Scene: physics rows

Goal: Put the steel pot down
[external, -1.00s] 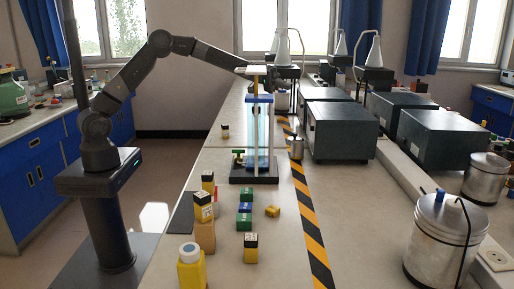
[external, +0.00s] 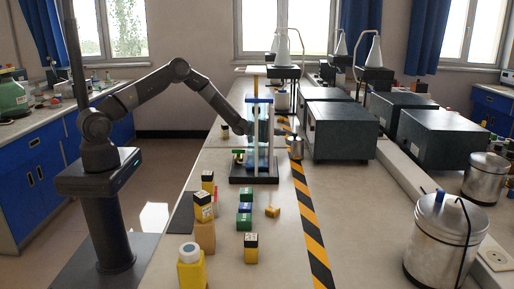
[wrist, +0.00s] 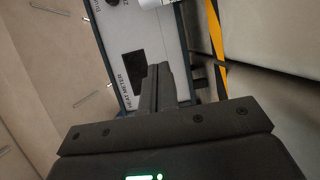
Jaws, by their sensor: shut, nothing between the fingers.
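A small steel pot (external: 296,147) stands upright on the bench beside the striped tape, just right of the blue-topped stand. Larger lidded steel pots (external: 440,240) and (external: 486,178) stand at the right; I cannot tell from looks alone which one the task names. My gripper (wrist: 160,70) is shut and empty in the wrist view, its fingers in front of a grey-faced meter box. In the external view my forearm comes down behind the stand, which mostly hides the gripper. It is close to the small pot; contact cannot be told.
The blue-topped stand (external: 248,140) rises on a black base close to my wrist. Dark instrument boxes (external: 342,130) line the right of the tape (external: 311,235). Several small blocks and a yellow bottle (external: 192,270) occupy the near bench. The bench left of the stand is mostly clear.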

